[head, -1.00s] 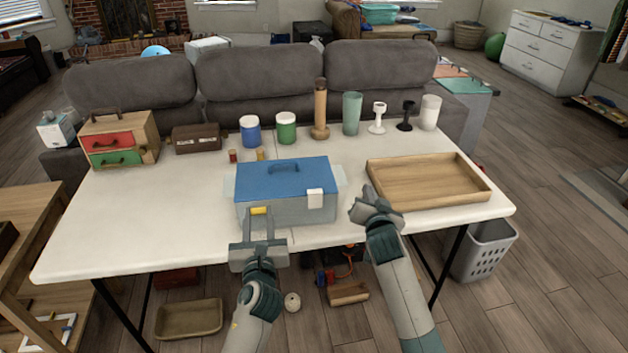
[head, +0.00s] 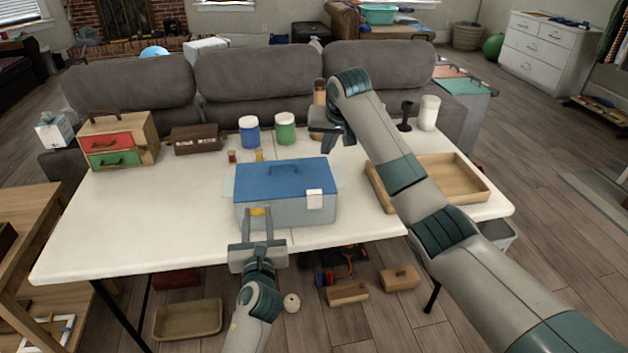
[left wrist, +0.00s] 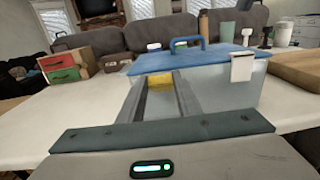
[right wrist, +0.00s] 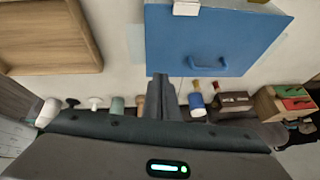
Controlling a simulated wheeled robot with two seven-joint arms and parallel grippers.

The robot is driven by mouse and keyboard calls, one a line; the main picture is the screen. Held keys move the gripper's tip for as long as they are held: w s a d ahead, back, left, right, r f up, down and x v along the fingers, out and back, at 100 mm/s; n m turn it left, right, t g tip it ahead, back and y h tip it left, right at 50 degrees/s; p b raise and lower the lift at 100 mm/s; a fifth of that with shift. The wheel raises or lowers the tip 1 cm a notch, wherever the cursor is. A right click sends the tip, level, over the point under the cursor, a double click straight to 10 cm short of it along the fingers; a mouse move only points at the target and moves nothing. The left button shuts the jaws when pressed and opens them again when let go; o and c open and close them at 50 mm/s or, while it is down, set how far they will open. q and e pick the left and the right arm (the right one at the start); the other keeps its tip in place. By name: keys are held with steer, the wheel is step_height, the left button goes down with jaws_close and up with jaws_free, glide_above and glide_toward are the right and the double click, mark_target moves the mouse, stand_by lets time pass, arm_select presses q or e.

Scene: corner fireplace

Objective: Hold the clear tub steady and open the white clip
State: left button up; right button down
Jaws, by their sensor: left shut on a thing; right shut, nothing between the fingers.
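The clear tub (head: 260,216) has a blue lid (head: 283,180) with a handle and stands at the table's front edge. The white clip (head: 314,199) lies against the right part of its front, and also shows in the left wrist view (left wrist: 242,66). A yellow clip (head: 258,211) is at the left of the front. My left gripper (head: 258,218) has its fingers on either side of the yellow clip, shut on it. My right gripper (head: 322,130) is shut and empty, raised behind and above the tub's right side; its fingers (right wrist: 163,95) show together in the right wrist view.
A wooden tray (head: 455,175) lies to the right, partly behind my right arm. Blue (head: 249,130) and green (head: 285,128) jars, a brown box (head: 196,139) and a small drawer cabinet (head: 118,143) stand along the back. The table's left front is clear.

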step_height(320, 180, up, 2)
steer(key=n+g+h, duration=0.1)
steer(key=g, duration=0.1)
glide_above(314, 188)
steer(key=shift+s, duration=0.3)
steer(key=x, duration=1)
steer(key=shift+s, duration=0.15)
steer(key=shift+s+d, duration=0.15)
steer(key=shift+s, duration=1.7)
steer(key=shift+s+f+t, duration=0.15)
steer(key=shift+t, duration=0.65)
steer(key=shift+s+t, duration=0.3)
steer(key=shift+t, duration=0.3)
